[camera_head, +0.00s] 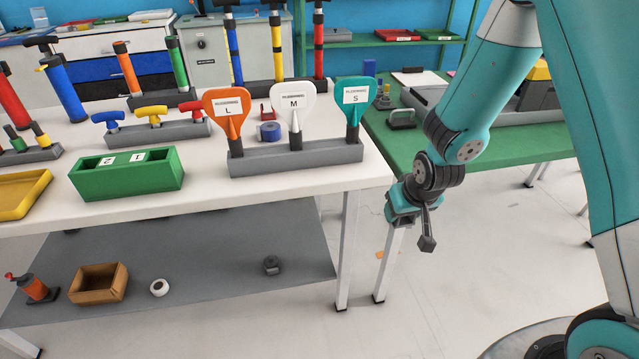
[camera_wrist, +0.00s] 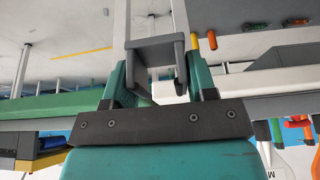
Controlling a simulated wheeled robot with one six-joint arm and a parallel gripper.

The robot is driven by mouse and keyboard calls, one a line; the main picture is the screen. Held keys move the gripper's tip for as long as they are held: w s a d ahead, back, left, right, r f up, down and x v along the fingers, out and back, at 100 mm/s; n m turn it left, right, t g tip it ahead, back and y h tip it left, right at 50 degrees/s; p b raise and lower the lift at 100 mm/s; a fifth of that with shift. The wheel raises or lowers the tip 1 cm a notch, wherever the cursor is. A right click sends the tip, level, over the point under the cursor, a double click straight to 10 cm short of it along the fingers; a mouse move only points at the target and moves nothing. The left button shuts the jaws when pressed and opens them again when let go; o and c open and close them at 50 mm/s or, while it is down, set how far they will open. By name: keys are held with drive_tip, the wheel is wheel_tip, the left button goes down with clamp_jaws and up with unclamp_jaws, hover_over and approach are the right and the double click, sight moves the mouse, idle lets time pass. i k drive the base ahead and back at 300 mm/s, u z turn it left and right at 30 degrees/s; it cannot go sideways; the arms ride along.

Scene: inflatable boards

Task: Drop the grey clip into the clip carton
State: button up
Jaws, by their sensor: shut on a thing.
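My gripper (camera_head: 404,207) hangs just right of the white table's front right corner, beside its legs. In the wrist view my gripper (camera_wrist: 156,82) has its teal fingers closed on the grey clip (camera_wrist: 152,48), a squared bracket with two prongs. The grey clip (camera_head: 428,242) also shows in the head view as a dark grey part below the gripper, in the air. A brown open carton (camera_head: 98,291), which appears to be the clip carton, stands on the grey lower shelf, far left of the gripper. Its inside is only partly seen.
The white table (camera_head: 330,190) carries a rack of paddles (camera_head: 295,157), a green two-part bin (camera_head: 128,176) and pumps. The lower shelf (camera_head: 210,270) also holds a white roll (camera_head: 159,287), an orange pump (camera_head: 35,288) and a small dark item (camera_head: 271,265). A green table (camera_head: 480,143) stands behind.

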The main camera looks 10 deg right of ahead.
sight(109, 286)
drive_tip(key=u, duration=3.55)
drive_tip(key=k, duration=1.85)
drive_tip(key=z, duration=1.5)
drive_tip(key=i, duration=0.9)
drive_tip(key=z, duration=0.05)
